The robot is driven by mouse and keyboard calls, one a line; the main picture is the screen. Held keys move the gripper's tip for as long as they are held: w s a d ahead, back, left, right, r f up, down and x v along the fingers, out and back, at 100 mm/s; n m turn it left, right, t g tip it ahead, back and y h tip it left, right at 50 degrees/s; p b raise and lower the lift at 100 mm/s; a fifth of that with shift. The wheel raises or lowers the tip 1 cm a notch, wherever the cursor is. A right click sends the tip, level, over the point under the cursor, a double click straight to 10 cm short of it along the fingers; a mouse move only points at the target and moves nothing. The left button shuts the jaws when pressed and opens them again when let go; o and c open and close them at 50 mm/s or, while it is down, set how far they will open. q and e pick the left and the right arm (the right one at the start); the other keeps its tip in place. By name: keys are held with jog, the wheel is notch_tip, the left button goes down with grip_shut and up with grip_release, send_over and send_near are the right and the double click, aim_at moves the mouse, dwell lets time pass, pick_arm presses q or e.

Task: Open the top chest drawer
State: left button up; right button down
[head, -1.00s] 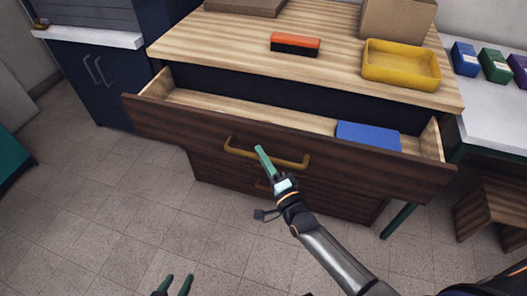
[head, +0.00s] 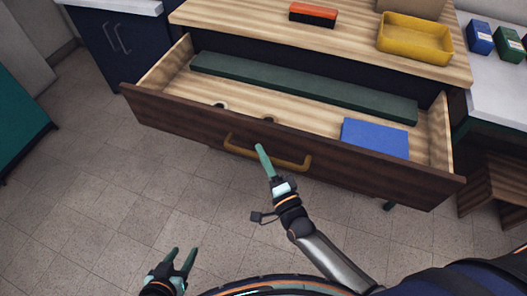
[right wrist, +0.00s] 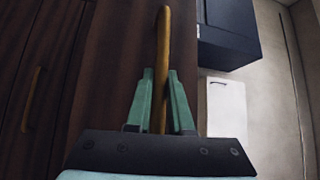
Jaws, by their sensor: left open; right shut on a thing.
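The top chest drawer (head: 300,163) is pulled well out from the wooden chest, and its inside shows. Its brass-coloured bar handle (head: 240,150) runs across the dark wood front. My right gripper (head: 262,150) is at the middle of this handle. In the right wrist view its green fingers (right wrist: 160,95) are shut on the handle (right wrist: 163,45). My left gripper (head: 180,258) is open and empty, low over the floor at the bottom of the head view.
The drawer holds a long dark green box (head: 300,87), a blue box (head: 375,138) and two small items near its front, partly hidden. An orange brush (head: 313,14) and a yellow tray (head: 415,38) sit on the chest top. Tiled floor (head: 90,190) is clear at left.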

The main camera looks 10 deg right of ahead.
pick_arm(q)
jog(key=shift+w, duration=0.1)
jog(key=shift+r, duration=0.1)
pick_arm(e)
jog(key=c, duration=0.8)
grip_release()
pick_arm(q)
jog(key=shift+r, duration=0.1)
pick_arm(e)
jog(key=v, duration=0.7)
jog(key=shift+s, duration=0.25)
